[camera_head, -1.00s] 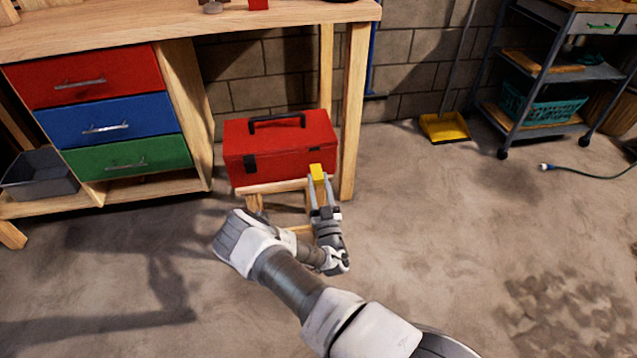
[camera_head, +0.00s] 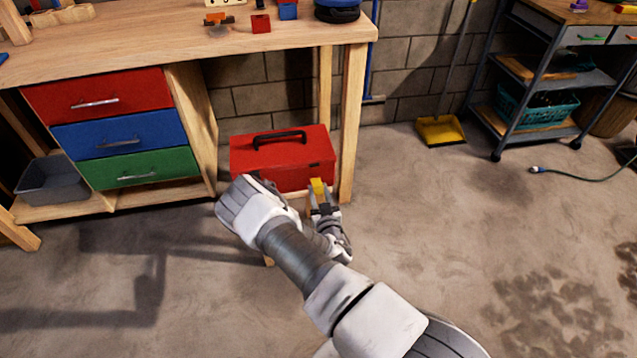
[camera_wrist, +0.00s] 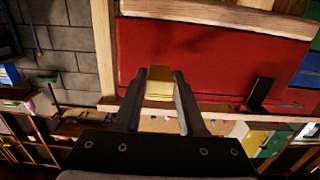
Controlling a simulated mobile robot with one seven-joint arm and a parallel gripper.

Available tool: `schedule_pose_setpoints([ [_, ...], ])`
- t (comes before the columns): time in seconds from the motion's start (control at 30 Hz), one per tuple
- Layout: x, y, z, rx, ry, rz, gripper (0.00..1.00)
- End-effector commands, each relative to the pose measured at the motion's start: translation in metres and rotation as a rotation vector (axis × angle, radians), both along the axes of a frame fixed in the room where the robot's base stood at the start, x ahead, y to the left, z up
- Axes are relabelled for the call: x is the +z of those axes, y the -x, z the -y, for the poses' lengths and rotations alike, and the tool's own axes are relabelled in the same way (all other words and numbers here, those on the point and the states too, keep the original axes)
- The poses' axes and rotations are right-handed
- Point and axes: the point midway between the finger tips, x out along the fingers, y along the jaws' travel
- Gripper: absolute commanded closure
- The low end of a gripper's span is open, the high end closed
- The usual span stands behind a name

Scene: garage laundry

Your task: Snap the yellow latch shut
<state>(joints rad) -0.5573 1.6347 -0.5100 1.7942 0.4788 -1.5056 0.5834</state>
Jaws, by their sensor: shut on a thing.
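The red toolbox (camera_head: 283,160) has a black handle (camera_head: 280,139) on its lid and sits on a low wooden stand by the workbench leg. The yellow latch (camera_head: 318,186) is at the right end of its front. My gripper (camera_head: 320,192) is at that latch, its fingers on either side of it. In the wrist view my gripper (camera_wrist: 158,88) is shut on the yellow latch (camera_wrist: 160,87), against the red toolbox front (camera_wrist: 215,55). A black latch (camera_wrist: 260,92) shows farther along the front. My arm hides the toolbox's lower left front in the head view.
The workbench leg (camera_head: 352,125) stands close to the right of the toolbox. Red, blue and green drawers (camera_head: 125,142) are at the left. A yellow dustpan (camera_head: 440,130) and a wheeled cart (camera_head: 545,75) stand at the right. The floor in front is open.

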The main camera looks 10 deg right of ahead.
Motion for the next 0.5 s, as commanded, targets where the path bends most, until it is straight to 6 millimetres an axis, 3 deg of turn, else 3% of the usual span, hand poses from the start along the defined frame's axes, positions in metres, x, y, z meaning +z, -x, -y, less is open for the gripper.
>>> schedule_pose_setpoints([
  [0.03, 0.013, 0.0, 0.001, -0.002, -0.003, -0.042, 1.0],
  [0.5, 0.036, -0.009, 0.001, -0.002, -0.005, -0.476, 1.0],
])
